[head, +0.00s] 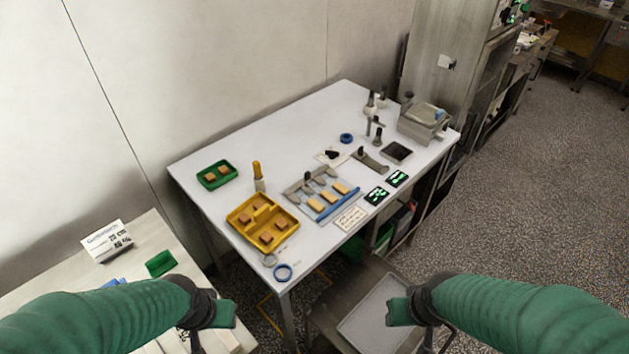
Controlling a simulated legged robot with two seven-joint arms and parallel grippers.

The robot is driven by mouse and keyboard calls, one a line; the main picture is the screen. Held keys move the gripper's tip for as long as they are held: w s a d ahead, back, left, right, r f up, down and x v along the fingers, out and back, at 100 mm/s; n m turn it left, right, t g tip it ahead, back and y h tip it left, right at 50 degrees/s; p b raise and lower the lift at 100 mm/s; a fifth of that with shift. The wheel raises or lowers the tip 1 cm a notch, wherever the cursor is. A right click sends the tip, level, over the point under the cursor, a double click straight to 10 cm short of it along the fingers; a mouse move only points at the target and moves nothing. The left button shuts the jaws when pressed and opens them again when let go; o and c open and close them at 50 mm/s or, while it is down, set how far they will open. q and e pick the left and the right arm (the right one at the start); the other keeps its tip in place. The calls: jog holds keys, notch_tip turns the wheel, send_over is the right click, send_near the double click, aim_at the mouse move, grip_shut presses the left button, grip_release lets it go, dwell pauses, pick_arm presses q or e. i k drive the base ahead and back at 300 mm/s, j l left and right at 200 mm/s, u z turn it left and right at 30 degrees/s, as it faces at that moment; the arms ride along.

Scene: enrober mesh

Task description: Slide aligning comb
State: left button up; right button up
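What looks like the aligning comb (297,187) is a grey toothed bar with a black knob. It lies along the far side of a flat grey-blue panel (327,211) on the white table. Several pale yellow bars lie in a row on the panel, on the near side of the comb. A blue strip (339,206) runs along the panel's near edge. My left gripper (213,318) and my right gripper (408,316) are both low in the picture, in front of the table and well apart from the comb. Their fingers are not clear.
A yellow compartment tray (240,211) with brown blocks stands left of the panel, and a green tray (217,183) behind it. A brush-like tool (258,175) stands between. Two dark tiles with green marks (377,195) and a metal box (423,122) are to the right.

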aim_at(309, 177)
jog(key=l+z, duration=0.2)
jog(key=z, duration=0.15)
jog(key=i+l+z, duration=0.1)
jog(key=z, duration=0.25)
jog(key=i+l+z, duration=0.15)
jog(key=z, duration=0.2)
jog(key=l, duration=0.15)
